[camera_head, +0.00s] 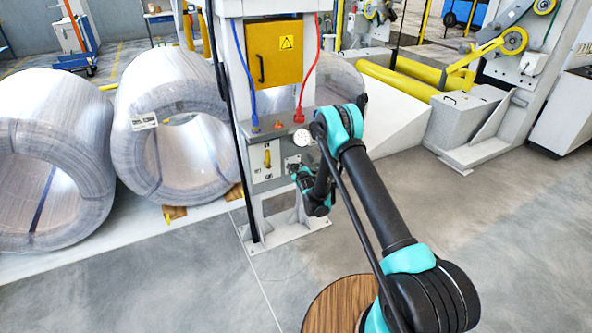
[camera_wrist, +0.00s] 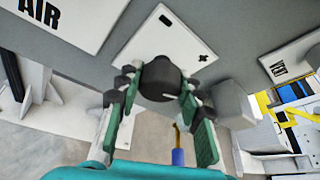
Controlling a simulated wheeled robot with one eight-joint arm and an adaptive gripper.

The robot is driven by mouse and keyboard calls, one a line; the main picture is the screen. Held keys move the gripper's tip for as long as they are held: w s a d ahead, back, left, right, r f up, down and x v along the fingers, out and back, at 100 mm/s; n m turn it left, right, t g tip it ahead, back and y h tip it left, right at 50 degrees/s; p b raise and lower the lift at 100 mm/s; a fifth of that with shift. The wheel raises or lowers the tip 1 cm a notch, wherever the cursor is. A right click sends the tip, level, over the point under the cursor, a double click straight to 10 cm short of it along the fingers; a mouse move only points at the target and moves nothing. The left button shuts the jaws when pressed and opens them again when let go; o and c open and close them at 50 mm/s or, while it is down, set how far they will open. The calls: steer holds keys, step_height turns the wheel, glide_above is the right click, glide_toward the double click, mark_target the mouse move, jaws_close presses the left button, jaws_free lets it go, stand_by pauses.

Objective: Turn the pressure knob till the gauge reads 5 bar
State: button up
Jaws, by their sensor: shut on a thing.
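The black pressure knob (camera_wrist: 160,78) sits on a white plate (camera_wrist: 186,45) with a plus sign and a minus mark. In the wrist view my gripper (camera_wrist: 157,92) has its green-padded fingers on both sides of the knob, shut on it. In the head view my gripper (camera_head: 298,168) is at the front of the machine's grey column, where the arm hides most of the knob. The round white gauge (camera_head: 302,137) faces out just above it; its needle and reading are too small to tell.
An AIR label (camera_wrist: 40,12) and a VENT label (camera_wrist: 283,68) flank the knob. A grey block (camera_wrist: 233,103) stands close to the right finger. A yellow lever (camera_head: 267,158) is on the panel. Large wrapped coils (camera_head: 50,150) lie to the left. The floor in front is clear.

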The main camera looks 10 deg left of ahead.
stand_by(0.3)
steer(key=m, duration=0.1)
steer(key=m+g+y, duration=0.1)
steer(key=m, duration=0.1)
steer(key=shift+d+g+y, duration=0.1)
steer(key=shift+g+y, duration=0.2)
steer(key=m+g+y, duration=0.1)
steer(key=m+y, duration=0.1)
steer(key=m, duration=0.2)
steer(key=shift+y, duration=0.3)
steer(key=m+g+y, duration=0.1)
steer(key=m+y, duration=0.1)
steer(key=m, duration=0.1)
steer(key=shift+w+m, duration=0.1)
steer(key=shift+m, duration=0.2)
steer(key=shift+m+g+y, duration=0.3)
steer(key=shift+m+y, duration=0.7)
steer(key=shift+m, duration=0.5)
steer(key=o, duration=1.2)
steer(key=shift+c, duration=0.2)
